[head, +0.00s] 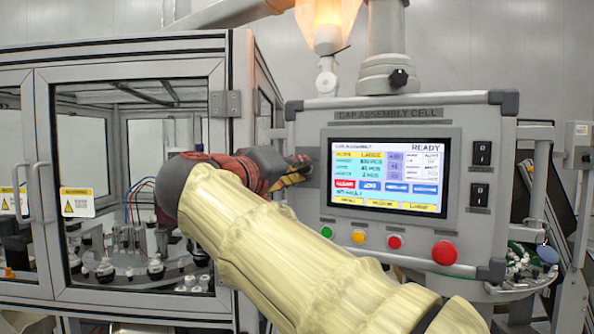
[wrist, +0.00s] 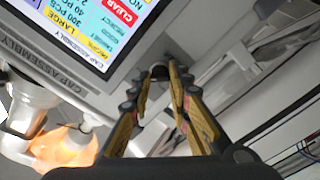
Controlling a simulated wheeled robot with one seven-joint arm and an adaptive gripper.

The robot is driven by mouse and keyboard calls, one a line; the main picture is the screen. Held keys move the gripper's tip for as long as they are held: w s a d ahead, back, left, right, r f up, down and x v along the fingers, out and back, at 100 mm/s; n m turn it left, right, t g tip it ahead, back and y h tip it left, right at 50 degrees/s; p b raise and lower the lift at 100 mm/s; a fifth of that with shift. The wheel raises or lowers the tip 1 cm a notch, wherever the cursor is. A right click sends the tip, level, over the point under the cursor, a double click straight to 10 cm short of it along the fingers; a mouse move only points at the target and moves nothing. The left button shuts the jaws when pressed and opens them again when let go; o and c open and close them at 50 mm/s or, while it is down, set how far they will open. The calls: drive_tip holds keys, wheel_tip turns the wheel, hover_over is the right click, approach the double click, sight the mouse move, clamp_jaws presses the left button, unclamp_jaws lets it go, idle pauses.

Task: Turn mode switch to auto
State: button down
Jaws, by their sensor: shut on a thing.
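The control panel (head: 312,215) carries a screen (head: 387,172) headed READY. My gripper (head: 303,165) is at the panel's left side, beside the screen, with its fingertips at the panel face. In the wrist view my gripper's fingers (wrist: 160,70) close in on a small dark part at the panel, which I take to be the mode switch (wrist: 159,73). The switch is mostly hidden by the fingers, and its position cannot be read. In the head view the gripper covers it.
Green, yellow and red buttons (head: 394,242) and a large red stop button (head: 445,253) line the panel's lower edge. Two black rocker switches (head: 481,153) are at its right. A framed glass enclosure (head: 135,70) stands at the left, close to my arm. An orange-lit lamp (head: 328,25) is above.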

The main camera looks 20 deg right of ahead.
drive_tip(key=shift+f, duration=0.1)
drive_tip(key=c, duration=1.7)
unclamp_jaws()
drive_tip(key=shift+o, duration=0.3)
drive_tip(key=shift+a, duration=0.1)
drive_tip(key=v, duration=1.2)
drive_tip(key=shift+w, duration=0.1)
